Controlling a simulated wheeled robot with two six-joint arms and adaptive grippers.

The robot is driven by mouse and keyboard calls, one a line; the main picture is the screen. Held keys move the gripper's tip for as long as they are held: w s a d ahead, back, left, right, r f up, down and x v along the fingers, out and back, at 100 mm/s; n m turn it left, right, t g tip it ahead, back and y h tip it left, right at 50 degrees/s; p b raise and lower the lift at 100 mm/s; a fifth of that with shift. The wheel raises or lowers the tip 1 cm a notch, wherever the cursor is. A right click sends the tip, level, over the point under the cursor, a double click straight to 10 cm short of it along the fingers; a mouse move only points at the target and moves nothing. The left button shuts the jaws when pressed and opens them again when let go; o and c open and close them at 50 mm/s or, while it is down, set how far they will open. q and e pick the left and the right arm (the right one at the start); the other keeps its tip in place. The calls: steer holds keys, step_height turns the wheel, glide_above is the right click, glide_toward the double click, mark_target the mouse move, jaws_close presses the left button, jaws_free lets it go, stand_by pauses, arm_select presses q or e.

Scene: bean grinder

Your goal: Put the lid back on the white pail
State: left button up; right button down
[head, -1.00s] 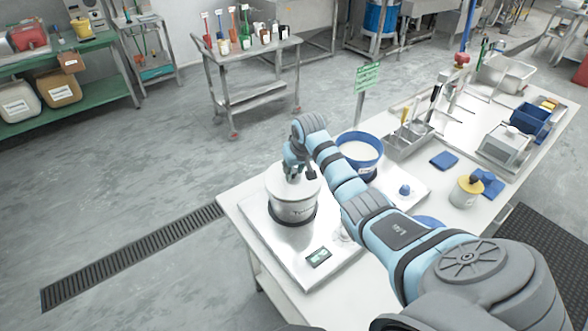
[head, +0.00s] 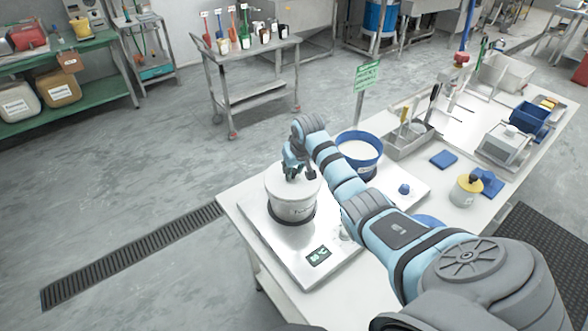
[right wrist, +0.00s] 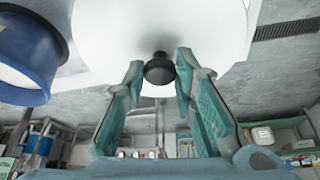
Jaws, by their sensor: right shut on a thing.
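The white pail (head: 291,206) stands upright on a steel plate with a small display, at the near left end of the table. Its pale round lid (head: 281,184) is at the pail's mouth, under my right gripper (head: 301,177). I cannot tell whether it rests fully on the rim. In the right wrist view the lid's white surface (right wrist: 110,38) fills the top, with its dark round knob (right wrist: 159,70) between the fingertips of my right gripper (right wrist: 158,76). The gripper is shut on that knob. My left gripper is in neither view.
A blue tub with white contents (head: 358,153) stands just behind and right of the pail.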

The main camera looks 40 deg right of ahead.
steer(key=c, duration=0.7)
jaws_free()
steer(key=shift+c, duration=0.2)
steer(key=shift+r, duration=3.5)
jaws_close()
steer(key=shift+f, duration=0.35)
steer(key=shift+f+b, duration=1.05)
steer(key=shift+f, duration=1.9)
